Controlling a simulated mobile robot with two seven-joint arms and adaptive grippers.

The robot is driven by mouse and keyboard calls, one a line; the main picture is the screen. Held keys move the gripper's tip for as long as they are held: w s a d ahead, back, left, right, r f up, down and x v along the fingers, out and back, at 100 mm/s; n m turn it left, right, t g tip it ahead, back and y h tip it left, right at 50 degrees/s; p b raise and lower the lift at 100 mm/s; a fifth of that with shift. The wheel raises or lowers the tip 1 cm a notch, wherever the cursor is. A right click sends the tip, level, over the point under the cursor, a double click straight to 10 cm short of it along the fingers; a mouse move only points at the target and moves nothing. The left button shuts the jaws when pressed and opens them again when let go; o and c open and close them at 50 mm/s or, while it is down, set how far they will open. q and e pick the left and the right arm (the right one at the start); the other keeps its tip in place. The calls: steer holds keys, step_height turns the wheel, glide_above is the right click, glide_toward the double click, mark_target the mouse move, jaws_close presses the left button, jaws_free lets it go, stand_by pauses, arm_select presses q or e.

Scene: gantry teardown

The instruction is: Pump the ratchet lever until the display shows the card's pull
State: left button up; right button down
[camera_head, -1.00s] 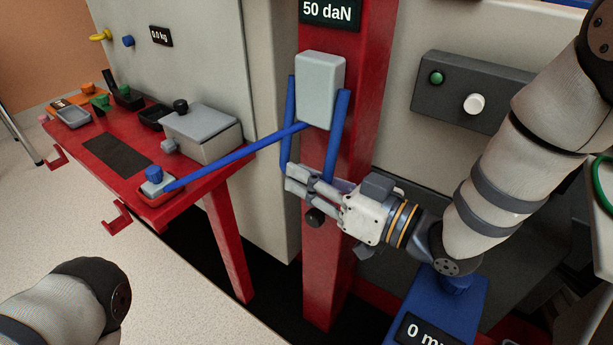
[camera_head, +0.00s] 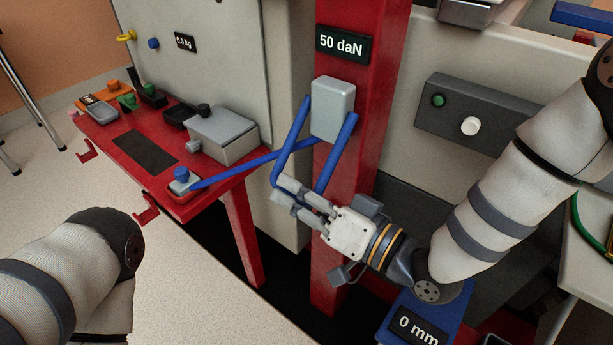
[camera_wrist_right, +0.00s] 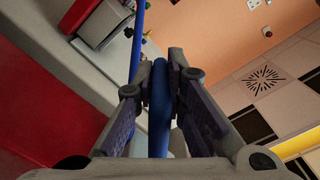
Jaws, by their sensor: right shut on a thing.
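The ratchet lever (camera_head: 293,145) is a blue U-shaped handle on a grey box (camera_head: 333,108) fixed to a red post. Its lower end slants out to the left. My right gripper (camera_head: 290,192) is shut on the handle's lower bar; in the right wrist view, the blue bar (camera_wrist_right: 159,105) stands between its fingers. The display (camera_head: 341,43) above the box reads "50 daN". I cannot make out a card with a pull on it. My left arm shows at lower left, with its gripper out of view.
A long blue bar (camera_head: 250,165) runs from the red table (camera_head: 100,135) towards the post, near the handle. A grey box with a black knob (camera_head: 222,137) stands on that table. A blue unit reading "0 mm" (camera_head: 418,328) sits below my right wrist.

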arm_select(q)
steer(key=shift+t, duration=0.5)
steer(key=shift+w+p+v, duration=0.2)
steer(key=shift+p+v, duration=0.9)
steer(key=shift+v, duration=0.3)
steer(key=shift+w+p+v, duration=0.15)
steer(key=shift+p+v, duration=0.95)
steer(key=shift+v, duration=0.3)
arm_select(e)
steer(key=shift+s+a+r+m, duration=0.4)
steer(key=shift+s+r+m, duration=0.15)
steer(key=shift+r+m, duration=0.45)
steer(key=shift+s+a+r+m, duration=0.35)
steer(key=shift+s+r+m, duration=0.2)
steer(key=shift+r+m, duration=0.45)
steer(key=shift+s+a+r+m, duration=0.4)
steer(key=shift+s+r+m, duration=0.15)
steer(key=shift+r+m, duration=0.45)
arm_select(q)
steer(key=shift+f, duration=0.15)
arm_select(e)
steer(key=shift+r, duration=0.1)
